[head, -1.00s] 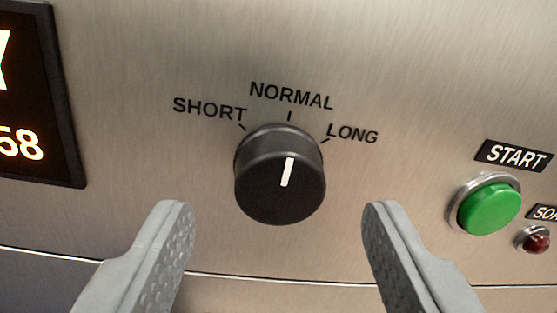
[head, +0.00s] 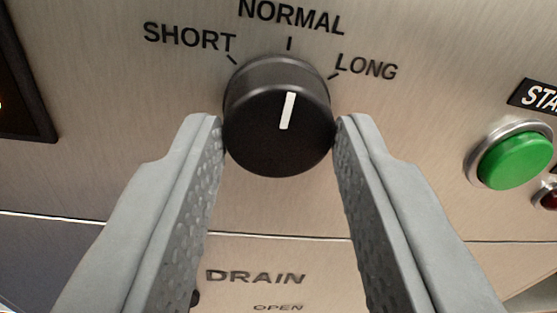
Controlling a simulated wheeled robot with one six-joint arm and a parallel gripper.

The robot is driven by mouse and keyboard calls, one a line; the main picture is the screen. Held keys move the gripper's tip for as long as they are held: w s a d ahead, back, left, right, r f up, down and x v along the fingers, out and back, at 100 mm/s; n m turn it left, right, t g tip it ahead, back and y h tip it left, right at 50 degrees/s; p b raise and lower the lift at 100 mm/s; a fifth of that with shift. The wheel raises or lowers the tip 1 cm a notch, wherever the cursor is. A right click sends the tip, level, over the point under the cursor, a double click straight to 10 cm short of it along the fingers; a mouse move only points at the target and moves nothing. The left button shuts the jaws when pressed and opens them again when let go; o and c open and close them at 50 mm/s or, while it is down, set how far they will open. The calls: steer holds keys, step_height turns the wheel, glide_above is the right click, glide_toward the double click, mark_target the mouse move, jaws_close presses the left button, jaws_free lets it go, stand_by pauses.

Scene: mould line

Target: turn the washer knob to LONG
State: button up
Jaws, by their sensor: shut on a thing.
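The black washer knob (head: 277,120) is at the upper middle of the head view, on a brushed metal panel. Its white pointer line (head: 287,110) points up toward the NORMAL mark. The labels SHORT (head: 189,38), NORMAL (head: 291,17) and LONG (head: 366,67) are printed around it, with LONG at its upper right. My gripper (head: 279,128) has one finger on each side of the knob, its fingertips touching the knob's left and right sides. It is shut on the knob.
A green START button (head: 515,160) in a metal ring is to the right, with a red lamp (head: 548,198) partly cut off below it. A dark display (head: 22,85) is at the left edge. A DRAIN label (head: 255,277) is below, between my fingers.

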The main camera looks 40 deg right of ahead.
steer(key=m, duration=0.9)
stand_by(0.3)
steer(key=shift+m, duration=0.4)
steer(key=o, duration=1)
steer(key=v, duration=1.7)
steer(key=shift+s+r, duration=0.25)
steer(key=shift+r, duration=0.15)
